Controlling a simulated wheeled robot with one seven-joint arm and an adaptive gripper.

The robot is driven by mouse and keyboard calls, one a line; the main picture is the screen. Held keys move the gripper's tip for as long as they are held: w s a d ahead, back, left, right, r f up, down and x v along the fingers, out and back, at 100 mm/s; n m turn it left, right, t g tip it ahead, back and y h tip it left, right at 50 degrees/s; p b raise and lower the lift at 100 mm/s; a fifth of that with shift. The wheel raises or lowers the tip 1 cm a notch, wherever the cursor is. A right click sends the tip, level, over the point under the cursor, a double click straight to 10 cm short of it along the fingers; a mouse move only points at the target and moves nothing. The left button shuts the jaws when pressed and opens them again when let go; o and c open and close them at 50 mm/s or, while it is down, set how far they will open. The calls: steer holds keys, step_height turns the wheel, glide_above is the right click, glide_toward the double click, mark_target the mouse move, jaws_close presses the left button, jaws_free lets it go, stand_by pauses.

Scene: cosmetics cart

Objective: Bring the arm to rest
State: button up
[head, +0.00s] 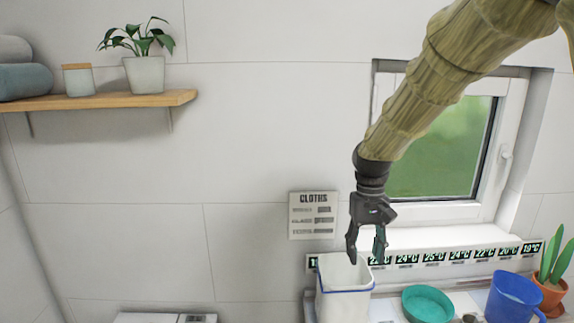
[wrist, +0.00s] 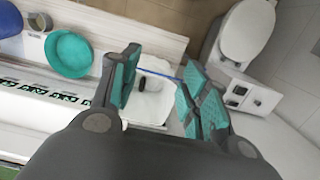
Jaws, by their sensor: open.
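My gripper (head: 366,245) hangs pointing down from my arm, in front of the wall beside the window. Its fingers are apart and nothing is between them. It is just above a white container with a blue rim (head: 344,300) in the head view. In the wrist view my gripper (wrist: 158,92) shows its two teal-padded fingers spread, with the white container (wrist: 152,105) below and between them. A small dark thing shows inside the container; I cannot tell what it is.
A teal bowl (head: 428,304), a blue cup (head: 513,298) and a potted plant (head: 552,275) stand to the right. A row of temperature displays (head: 433,257) runs behind them. A wooden shelf (head: 110,100) is at upper left. A toilet (wrist: 243,35) shows in the wrist view.

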steer(key=s+d+f+b, duration=0.1)
steer(key=s+f, duration=0.2)
steer(key=f, duration=0.8)
steer(key=s+f+b, duration=0.2)
steer(key=f, duration=0.9)
steer(key=s+d+f+b, duration=0.1)
steer(key=s+f, duration=0.2)
steer(key=f, duration=0.8)
steer(key=s+d+f+m+t+b, duration=0.1)
steer(key=s+f+b, duration=0.5)
steer(key=s+f, duration=1.9)
steer(key=s+d, duration=0.1)
steer(key=s, duration=0.3)
steer(key=shift+f, duration=0.35)
steer(key=shift+d, duration=0.1)
